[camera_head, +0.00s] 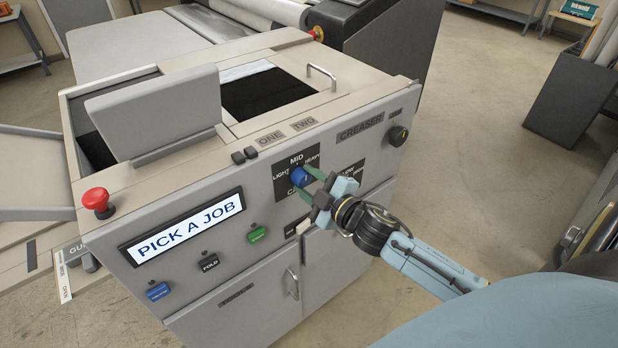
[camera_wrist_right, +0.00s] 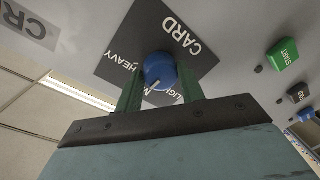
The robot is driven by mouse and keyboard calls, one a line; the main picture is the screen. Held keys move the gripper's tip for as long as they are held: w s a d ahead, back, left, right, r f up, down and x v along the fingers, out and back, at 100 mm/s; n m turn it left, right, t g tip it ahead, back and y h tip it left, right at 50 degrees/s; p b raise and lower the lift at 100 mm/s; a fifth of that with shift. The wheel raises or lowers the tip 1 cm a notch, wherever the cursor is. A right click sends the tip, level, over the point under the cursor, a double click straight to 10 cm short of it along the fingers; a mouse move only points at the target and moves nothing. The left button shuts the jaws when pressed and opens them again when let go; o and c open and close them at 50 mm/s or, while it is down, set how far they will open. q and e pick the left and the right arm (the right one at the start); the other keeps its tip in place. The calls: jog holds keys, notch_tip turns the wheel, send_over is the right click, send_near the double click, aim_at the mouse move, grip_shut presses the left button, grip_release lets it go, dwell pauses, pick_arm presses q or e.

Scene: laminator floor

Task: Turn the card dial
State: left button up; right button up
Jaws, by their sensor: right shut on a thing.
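The card dial is a blue round knob (camera_head: 299,177) on a dark plate (camera_head: 284,191) on the front panel of the grey machine, marked LIGHT, MID, HEAVY and CARD. My right gripper (camera_head: 307,184) reaches it from the right, its green fingers one on each side of the knob. In the right wrist view the blue knob (camera_wrist_right: 160,70) sits between the two green fingers (camera_wrist_right: 160,88), shut on it. A pale pointer line shows on the knob's face; in the wrist view it slants towards the lower left. My left gripper is out of view.
A screen (camera_head: 186,227) reads PICK A JOB. A green START button (camera_head: 257,233), a black FOLD button (camera_head: 208,261), a blue button (camera_head: 158,291) and a red stop button (camera_head: 96,199) are nearby. A black CREASER knob (camera_head: 398,135) is at upper right. Open floor lies right of the machine.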

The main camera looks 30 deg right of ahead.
jog(key=shift+n, duration=0.4)
jog(key=o, duration=1)
jog(key=shift+c, duration=0.2)
jog(key=s+d+r+b, duration=0.1)
jog(key=s, duration=1.2)
jog(key=shift+d, duration=0.35)
jog(key=shift+s, duration=0.1)
